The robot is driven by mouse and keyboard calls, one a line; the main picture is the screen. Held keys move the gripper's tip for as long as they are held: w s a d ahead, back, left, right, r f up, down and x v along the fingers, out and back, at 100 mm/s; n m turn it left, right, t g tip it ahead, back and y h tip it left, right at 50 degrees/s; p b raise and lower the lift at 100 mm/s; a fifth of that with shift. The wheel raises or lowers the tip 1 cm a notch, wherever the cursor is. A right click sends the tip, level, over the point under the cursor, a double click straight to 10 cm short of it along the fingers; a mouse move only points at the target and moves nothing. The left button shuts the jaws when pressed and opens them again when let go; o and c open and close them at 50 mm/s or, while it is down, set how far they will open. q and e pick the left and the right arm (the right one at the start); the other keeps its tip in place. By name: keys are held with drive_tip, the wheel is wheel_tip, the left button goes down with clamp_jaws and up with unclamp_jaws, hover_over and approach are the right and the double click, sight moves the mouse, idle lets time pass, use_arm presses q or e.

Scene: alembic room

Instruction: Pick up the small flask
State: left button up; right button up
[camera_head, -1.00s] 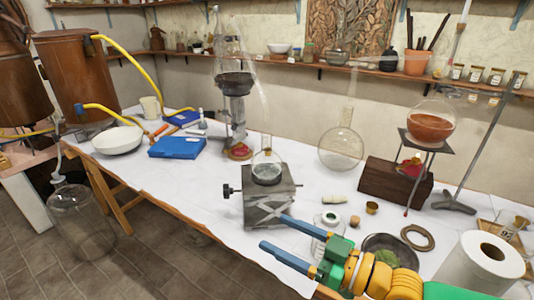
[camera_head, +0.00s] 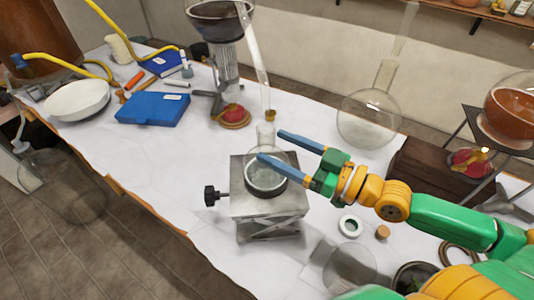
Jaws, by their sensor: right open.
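The small flask (camera_head: 262,179) is clear glass with a short neck. It sits on the metal lab jack (camera_head: 266,208), in the middle of the head view. My right gripper (camera_head: 272,147) is open, with blue fingers reaching in from the right at the flask's upper part. One finger crosses in front of the flask and the other lies farther back, near its neck. I cannot tell whether either finger touches the glass. My left gripper is not in view.
A large round flask (camera_head: 369,117) stands behind my right gripper, beside a dark wooden block (camera_head: 428,167). A burner-like stand (camera_head: 226,70) rises behind the jack. A blue box (camera_head: 152,108) and white bowl (camera_head: 78,100) lie left. Table space left of the jack is clear.

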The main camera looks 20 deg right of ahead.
sight(254, 149)
drive_tip(key=shift+s+a+r, duration=0.15)
drive_tip(key=shift+a+r, duration=0.1)
drive_tip(key=shift+a, duration=0.4)
drive_tip(key=p+x, duration=0.1)
drive_tip(key=x, duration=0.1)
drive_tip(key=p+x, duration=0.1)
drive_tip(key=x, duration=0.2)
drive_tip(key=shift+d+r+p, duration=0.2)
drive_tip(key=shift+d+p, duration=0.05)
drive_tip(key=shift+p, duration=0.15)
drive_tip(key=shift+w+a+f, duration=0.15)
drive_tip(key=shift+w+a, duration=0.2)
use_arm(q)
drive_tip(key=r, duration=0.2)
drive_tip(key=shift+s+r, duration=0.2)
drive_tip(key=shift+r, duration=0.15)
use_arm(e)
drive_tip(key=shift+d, duration=0.1)
clamp_jaws()
